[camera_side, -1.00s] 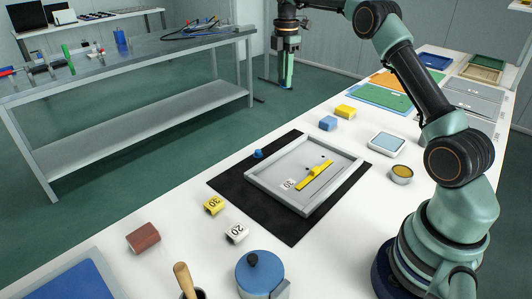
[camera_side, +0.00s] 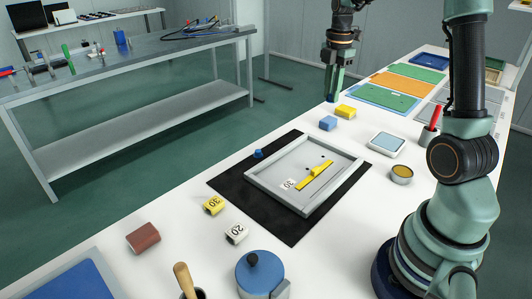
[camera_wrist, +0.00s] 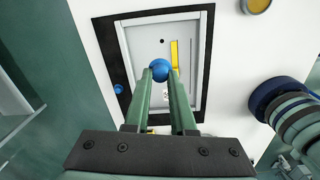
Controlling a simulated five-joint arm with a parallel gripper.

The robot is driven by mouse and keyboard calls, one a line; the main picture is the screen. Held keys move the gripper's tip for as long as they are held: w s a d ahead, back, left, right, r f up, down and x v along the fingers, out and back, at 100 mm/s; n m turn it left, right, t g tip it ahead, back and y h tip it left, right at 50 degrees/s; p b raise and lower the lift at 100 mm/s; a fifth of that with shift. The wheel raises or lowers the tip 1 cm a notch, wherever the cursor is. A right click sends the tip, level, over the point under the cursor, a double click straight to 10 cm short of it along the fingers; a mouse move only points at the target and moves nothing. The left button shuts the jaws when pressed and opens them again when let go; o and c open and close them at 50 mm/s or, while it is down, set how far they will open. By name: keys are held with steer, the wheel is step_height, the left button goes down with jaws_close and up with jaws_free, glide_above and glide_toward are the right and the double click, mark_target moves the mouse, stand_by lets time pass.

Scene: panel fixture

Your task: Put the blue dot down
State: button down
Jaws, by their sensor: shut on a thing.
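My gripper (camera_side: 332,98) is shut on a blue dot, a small round ball (camera_wrist: 160,69) between its fingertips in the wrist view. In the side view my gripper is in the air by the table's far left edge, behind the blue and yellow blocks, and the held dot is hard to make out. The grey framed panel (camera_side: 258,185) lies on a black mat (camera_side: 232,189), apart from my gripper. Another blue piece (camera_side: 258,153) sits on the mat beside the frame.
A blue block (camera_side: 328,123) and a yellow block (camera_side: 345,111) lie near my gripper. A round tin (camera_side: 401,174) is right of the panel.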

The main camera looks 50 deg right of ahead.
mark_target(322, 157)
step_height(322, 157, down, 19)
stand_by(0.4)
steer(key=c, duration=0.7)
jaws_free()
